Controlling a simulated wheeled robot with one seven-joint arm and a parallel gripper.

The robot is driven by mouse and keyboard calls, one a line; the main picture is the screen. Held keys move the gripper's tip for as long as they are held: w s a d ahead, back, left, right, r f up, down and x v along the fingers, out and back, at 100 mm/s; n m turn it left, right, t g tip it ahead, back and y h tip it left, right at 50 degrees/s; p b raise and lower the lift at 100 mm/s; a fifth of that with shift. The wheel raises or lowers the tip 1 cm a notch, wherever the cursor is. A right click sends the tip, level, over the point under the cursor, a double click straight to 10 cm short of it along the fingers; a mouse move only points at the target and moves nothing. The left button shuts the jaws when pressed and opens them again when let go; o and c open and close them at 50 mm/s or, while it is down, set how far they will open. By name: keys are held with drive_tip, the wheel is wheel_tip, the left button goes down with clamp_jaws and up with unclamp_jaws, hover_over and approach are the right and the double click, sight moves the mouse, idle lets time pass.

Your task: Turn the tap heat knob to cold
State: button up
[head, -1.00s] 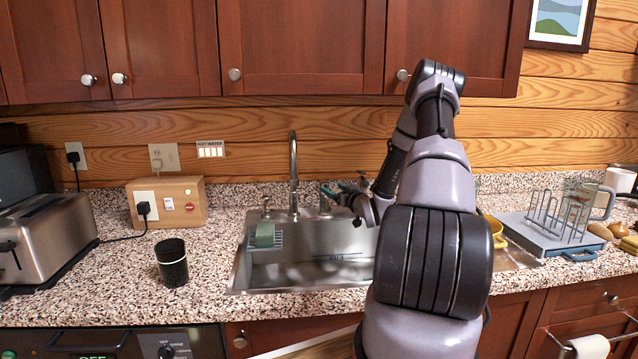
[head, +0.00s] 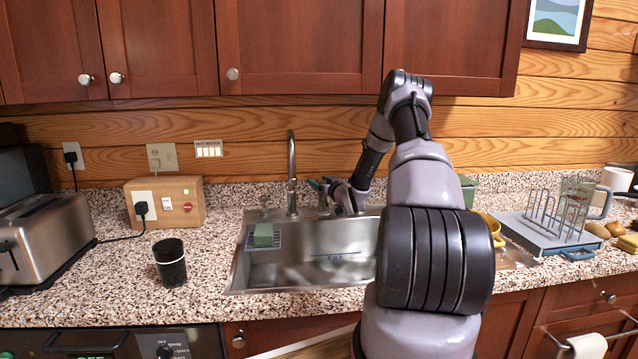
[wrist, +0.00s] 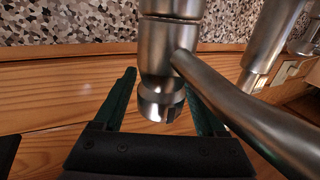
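The steel tap has a tall spout (head: 291,170) at the back of the sink (head: 262,278). A small fitting stands left of the spout (head: 265,206) and another stands right of it (head: 323,207). My gripper (head: 318,187) is at the right fitting, with its dark green fingers spread. In the wrist view my gripper (wrist: 158,80) is open, with a steel cylinder (wrist: 163,95) with a slotted end between its fingers. A steel bar (wrist: 245,110) branches off the cylinder and passes over the right finger. I cannot tell whether the fingers touch the metal.
A green sponge (head: 263,235) sits at the sink's left side. A black cup (head: 171,263), a wooden box with switches (head: 190,205) and a toaster (head: 45,240) stand to the left. A dish rack (head: 550,235) stands to the right. Cabinets (head: 300,45) hang above.

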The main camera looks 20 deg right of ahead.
clamp_jaws()
drive_tip(key=shift+s+a+n+g+y, duration=0.15)
drive_tip(key=shift+n+g+y, duration=0.25)
drive_tip(key=shift+n+y, duration=0.6)
drive_tip(key=shift+a+n+g+y, duration=0.2)
drive_tip(key=shift+n+g+y, duration=0.3)
drive_tip(key=shift+y, duration=0.9)
drive_tip(key=shift+s+a+n+g+y, duration=0.1)
drive_tip(key=shift+a+n+g+y, duration=0.15)
drive_tip(key=shift+n+y, duration=0.8)
